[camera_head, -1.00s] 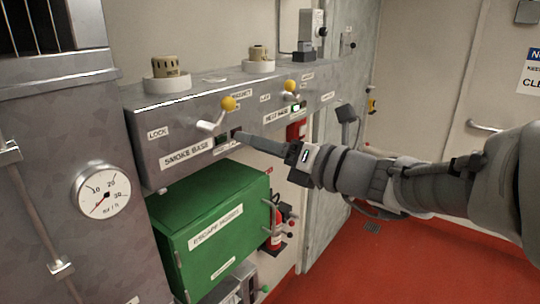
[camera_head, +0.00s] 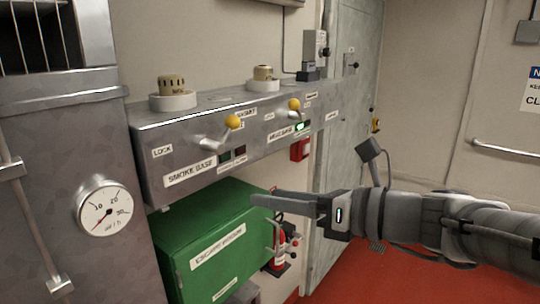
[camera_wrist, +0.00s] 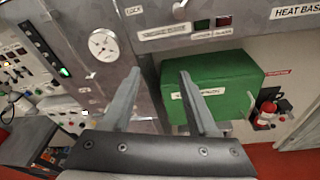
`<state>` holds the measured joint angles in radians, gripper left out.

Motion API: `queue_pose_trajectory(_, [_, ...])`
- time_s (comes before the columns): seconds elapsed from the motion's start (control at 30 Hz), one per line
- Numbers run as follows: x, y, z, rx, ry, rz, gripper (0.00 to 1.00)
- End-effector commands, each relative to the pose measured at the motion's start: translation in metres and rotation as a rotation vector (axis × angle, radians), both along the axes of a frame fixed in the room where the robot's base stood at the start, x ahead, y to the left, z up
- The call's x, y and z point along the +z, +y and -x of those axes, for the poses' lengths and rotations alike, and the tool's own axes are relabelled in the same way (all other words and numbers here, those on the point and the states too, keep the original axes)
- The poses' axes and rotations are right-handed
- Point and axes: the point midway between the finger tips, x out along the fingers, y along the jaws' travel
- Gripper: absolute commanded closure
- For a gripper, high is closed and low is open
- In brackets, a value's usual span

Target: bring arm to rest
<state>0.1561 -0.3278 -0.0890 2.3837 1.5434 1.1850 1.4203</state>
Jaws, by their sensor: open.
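My arm reaches in from the right in the head view. My gripper (camera_head: 262,199) is in front of the green box (camera_head: 212,245), below the metal panel (camera_head: 195,145). In the wrist view the two fingers of my gripper (camera_wrist: 160,95) stand apart with nothing between them. The green box (camera_wrist: 215,85) lies beyond the right finger. In the head view the fingers overlap, and they hide a part of the green box's upper right edge.
The panel carries two yellow-knobbed levers (camera_head: 233,121) and two detectors (camera_head: 172,93). A round gauge (camera_head: 104,208) is on the cabinet at left. A red extinguisher (camera_head: 279,250) hangs right of the green box. The red floor (camera_head: 375,275) at right looks clear.

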Motion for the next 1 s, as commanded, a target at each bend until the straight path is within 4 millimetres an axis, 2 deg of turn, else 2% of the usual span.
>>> queue_pose_trajectory(0.1, [-0.032,0.010,0.032,0.144,-0.167,0.306,0.41])
queue_pose_trajectory(0.23, [-0.069,0.006,0.063,0.338,-0.371,0.645,0.41])
queue_pose_trajectory(0.37, [-0.100,-0.011,0.087,0.560,-0.583,0.969,0.41])
queue_pose_trajectory(0.5, [-0.125,-0.040,0.106,0.836,-0.814,1.297,0.41])
queue_pose_trajectory(0.6, [-0.136,-0.065,0.114,1.056,-0.970,1.510,0.41])
queue_pose_trajectory(0.73, [-0.140,-0.094,0.118,1.328,-1.130,1.730,0.41])
queue_pose_trajectory(0.9, [-0.138,-0.118,0.119,1.573,-1.241,1.885,0.41])
queue_pose_trajectory(1.0, [-0.137,-0.124,0.119,1.634,-1.264,1.917,0.41])
